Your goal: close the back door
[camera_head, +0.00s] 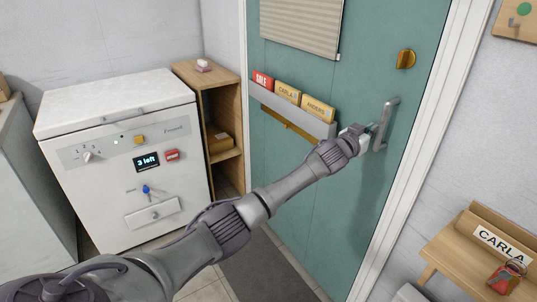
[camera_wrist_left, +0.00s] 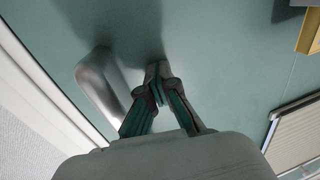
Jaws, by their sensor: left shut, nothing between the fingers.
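The back door is teal (camera_head: 345,215) with a white frame, and it looks flush with that frame in the head view. A grey metal handle (camera_head: 385,122) is fixed near its right edge, and a brass lock knob (camera_head: 405,59) sits above. My left gripper (camera_head: 371,130) is at the door, just left of the handle. In the left wrist view its fingertips (camera_wrist_left: 157,72) are together and empty, close to the teal surface, beside the handle (camera_wrist_left: 100,80). I cannot tell whether they touch the door. My right gripper is not in view.
A grey rack (camera_head: 290,108) with labelled cards hangs on the door. A white washing machine (camera_head: 120,165) and a wooden shelf (camera_head: 225,120) stand left. A wooden ledge (camera_head: 460,235) with a CARLA sign and keys is right. A dark mat (camera_head: 265,270) lies before the door.

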